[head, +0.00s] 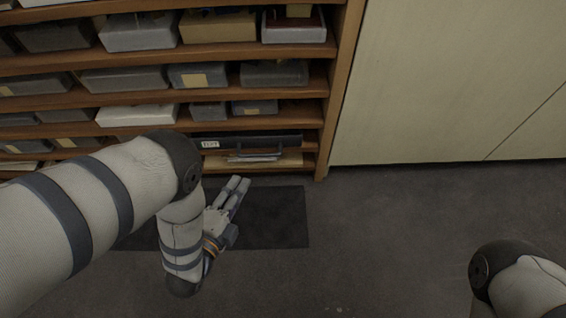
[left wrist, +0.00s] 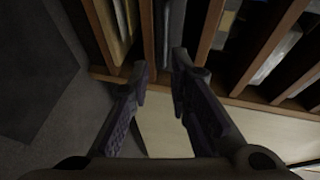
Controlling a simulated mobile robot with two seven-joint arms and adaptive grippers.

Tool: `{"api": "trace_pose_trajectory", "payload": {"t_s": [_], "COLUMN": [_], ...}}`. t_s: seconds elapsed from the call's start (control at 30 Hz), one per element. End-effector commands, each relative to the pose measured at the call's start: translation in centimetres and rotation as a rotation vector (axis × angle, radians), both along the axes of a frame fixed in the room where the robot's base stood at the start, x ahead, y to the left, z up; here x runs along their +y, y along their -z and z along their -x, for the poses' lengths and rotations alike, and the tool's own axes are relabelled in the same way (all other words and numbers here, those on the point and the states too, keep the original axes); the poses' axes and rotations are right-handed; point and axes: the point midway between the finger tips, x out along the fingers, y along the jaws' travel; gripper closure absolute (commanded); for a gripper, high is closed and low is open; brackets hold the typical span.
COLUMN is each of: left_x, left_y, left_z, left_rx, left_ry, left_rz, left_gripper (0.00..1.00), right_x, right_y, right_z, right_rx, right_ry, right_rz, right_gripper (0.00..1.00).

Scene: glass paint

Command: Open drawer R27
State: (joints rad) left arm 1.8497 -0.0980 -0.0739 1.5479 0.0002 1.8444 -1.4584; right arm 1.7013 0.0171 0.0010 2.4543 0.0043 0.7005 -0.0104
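The label is too small to read surely. My left gripper (head: 239,186) is in front of and below it, over the floor, apart from the drawer, pointing toward the shelf. In the left wrist view its two fingers (left wrist: 160,68) are spread with nothing between them, and a dark front (left wrist: 166,28) lies beyond the gap. My left arm hides the shelf's lower left. My right gripper is out of view.
Wooden shelves (head: 225,96) hold several grey and tan boxes. A pale cabinet (head: 440,80) stands to the right. A dark mat (head: 285,220) lies on the grey floor, which is otherwise clear.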

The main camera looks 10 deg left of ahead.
Motion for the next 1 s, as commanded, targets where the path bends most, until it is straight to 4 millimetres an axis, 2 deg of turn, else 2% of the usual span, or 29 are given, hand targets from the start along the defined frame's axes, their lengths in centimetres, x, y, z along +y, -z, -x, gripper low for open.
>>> {"api": "trace_pose_trajectory", "payload": {"t_s": [0.17, 0.4, 0.53, 0.7, 0.93, 0.97, 1.0], "left_x": [-0.3, -1.0, -1.3, -1.5, -1.5, -1.5, -1.5], "left_y": [0.2, 1.5, 1.9, 1.9, 1.8, 1.9, 1.8], "left_z": [-2.2, -8.1, -10.6, -12.1, -12.2, -12.2, -12.2], "left_rx": [-0.034, -0.030, -0.029, -0.026, -0.026, -0.026, -0.026], "left_ry": [0.006, 0.005, 0.005, 0.006, 0.006, 0.006, 0.006], "left_rz": [-0.018, -0.016, -0.015, -0.015, -0.015, -0.015, -0.015], "left_gripper": [0.82, 0.82, 0.82, 0.82, 0.82, 0.84, 0.93], "right_x": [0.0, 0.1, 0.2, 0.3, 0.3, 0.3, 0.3], "right_y": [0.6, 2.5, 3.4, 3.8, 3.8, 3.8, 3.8], "right_z": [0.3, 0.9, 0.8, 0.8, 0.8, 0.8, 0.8], "right_rx": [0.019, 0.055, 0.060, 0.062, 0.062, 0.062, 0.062], "right_ry": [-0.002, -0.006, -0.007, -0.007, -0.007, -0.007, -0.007], "right_rz": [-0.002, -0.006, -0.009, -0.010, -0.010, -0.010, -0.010], "right_gripper": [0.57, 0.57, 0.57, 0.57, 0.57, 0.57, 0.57]}}
